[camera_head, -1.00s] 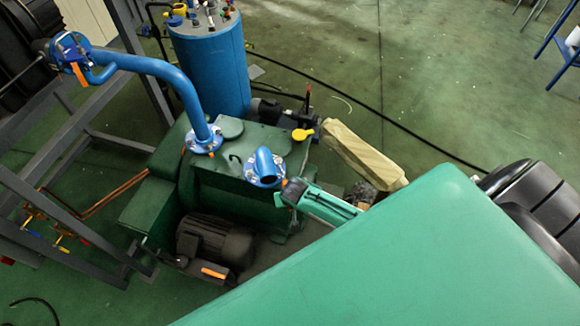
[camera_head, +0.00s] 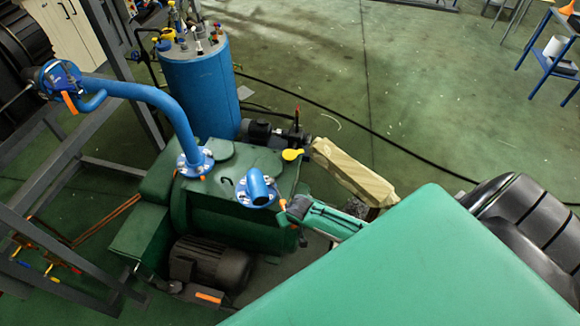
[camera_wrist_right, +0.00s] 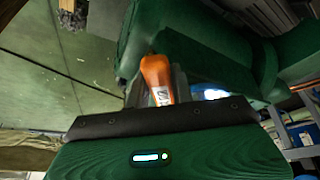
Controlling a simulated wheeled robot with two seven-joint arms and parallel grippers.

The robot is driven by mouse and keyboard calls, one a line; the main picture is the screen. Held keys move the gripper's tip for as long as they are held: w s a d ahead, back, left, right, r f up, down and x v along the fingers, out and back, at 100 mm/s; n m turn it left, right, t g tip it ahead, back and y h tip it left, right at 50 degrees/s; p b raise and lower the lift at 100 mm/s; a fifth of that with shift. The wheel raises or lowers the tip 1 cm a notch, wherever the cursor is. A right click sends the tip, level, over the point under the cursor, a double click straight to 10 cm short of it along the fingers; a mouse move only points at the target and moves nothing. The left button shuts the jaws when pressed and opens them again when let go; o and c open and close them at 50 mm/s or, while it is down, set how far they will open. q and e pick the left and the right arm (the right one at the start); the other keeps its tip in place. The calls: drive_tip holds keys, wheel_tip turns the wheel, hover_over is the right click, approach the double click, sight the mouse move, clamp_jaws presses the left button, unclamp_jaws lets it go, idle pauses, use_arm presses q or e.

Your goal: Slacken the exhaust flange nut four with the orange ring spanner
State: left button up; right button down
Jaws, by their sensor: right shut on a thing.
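The orange ring spanner (camera_wrist_right: 157,76) is held between the fingers of my right gripper (camera_wrist_right: 154,96) in the wrist view; its ring end is hidden there. In the head view my right gripper (camera_head: 294,212) is shut at the right side of the blue flange (camera_head: 257,191) with the short open pipe stub on the green pump. A bit of the orange spanner (camera_head: 282,204) shows between gripper and flange. The flange nuts are too small to tell apart, and I cannot tell whether the ring sits around a nut. My left gripper is not in view.
A second flange (camera_head: 195,165) carries the tall blue pipe (camera_head: 165,103). A blue tank (camera_head: 202,90) stands behind the green pump (camera_head: 245,228). A yellow knob (camera_head: 292,155) and a beige block (camera_head: 352,172) lie beyond my gripper. A grey frame stands left; open floor lies at the back right.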

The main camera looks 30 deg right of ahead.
drive_tip(key=shift+d, duration=0.1)
drive_tip(key=shift+d+n+y, duration=0.3)
drive_tip(key=shift+d+n, duration=0.6)
drive_tip(key=shift+d, duration=0.35)
drive_tip(key=shift+d+n+y, duration=0.3)
drive_tip(key=shift+d+n, duration=0.5)
drive_tip(key=shift+d, duration=0.65)
drive_tip(key=shift+w+d+n+y+b, duration=0.2)
drive_tip(key=shift+d+n+b, duration=0.2)
drive_tip(key=shift+d, duration=0.3)
drive_tip(key=shift+w+d+n+y+b, duration=0.1)
drive_tip(key=shift+d+n+y+b, duration=0.2)
drive_tip(key=shift+d, duration=0.35)
